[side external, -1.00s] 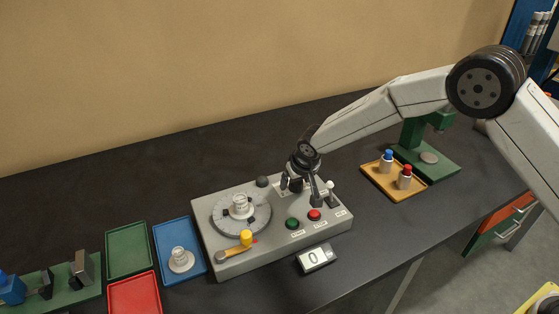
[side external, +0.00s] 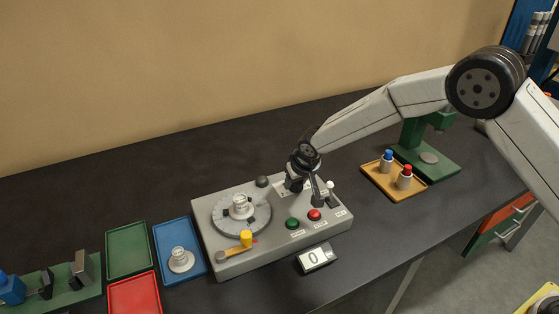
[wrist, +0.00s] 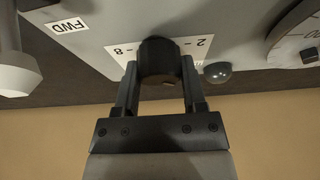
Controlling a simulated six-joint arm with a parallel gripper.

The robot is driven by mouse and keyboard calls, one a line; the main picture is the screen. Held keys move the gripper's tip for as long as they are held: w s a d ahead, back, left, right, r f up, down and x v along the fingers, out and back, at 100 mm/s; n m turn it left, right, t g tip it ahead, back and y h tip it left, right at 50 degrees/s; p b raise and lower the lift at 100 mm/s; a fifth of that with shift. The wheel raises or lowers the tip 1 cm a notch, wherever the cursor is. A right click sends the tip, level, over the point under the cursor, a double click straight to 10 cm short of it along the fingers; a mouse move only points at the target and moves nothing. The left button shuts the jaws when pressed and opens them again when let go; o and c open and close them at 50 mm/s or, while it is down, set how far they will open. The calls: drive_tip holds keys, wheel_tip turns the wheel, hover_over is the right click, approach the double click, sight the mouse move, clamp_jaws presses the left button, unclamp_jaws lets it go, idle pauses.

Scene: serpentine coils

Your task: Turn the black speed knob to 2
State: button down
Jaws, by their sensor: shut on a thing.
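The black speed knob (wrist: 159,60) sits on the grey machine panel, over a white scale plate (wrist: 196,46) that reads 2 at one end and 8 at the other. My gripper (wrist: 157,80) is shut on the knob, one finger on each side of it in the wrist view. In the side external view my gripper (side external: 306,186) is down at the back right of the grey machine (side external: 265,252) and hides the knob. The knob's pointer mark cannot be made out.
Close by are a toggle lever (side external: 330,190), a red button (side external: 314,215) and a green button (side external: 292,224). A round dial plate (side external: 226,226) is on the left of the machine. A tan tray (side external: 378,184) with two bottles stands right.

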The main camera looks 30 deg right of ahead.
drive_tip(key=shift+n+y, duration=0.3)
drive_tip(key=shift+n, duration=0.5)
drive_tip(key=shift+n+y, duration=0.6)
drive_tip(key=shift+n, duration=0.9)
drive_tip(key=shift+n+g+y, duration=0.5)
drive_tip(key=shift+n+y, duration=0.2)
drive_tip(key=shift+n, duration=1.6)
drive_tip(key=shift+c, duration=0.7)
unclamp_jaws()
drive_tip(key=shift+r, duration=0.1)
drive_tip(key=v, duration=0.7)
drive_tip(key=shift+r, duration=0.35)
drive_tip(key=shift+d, duration=0.15)
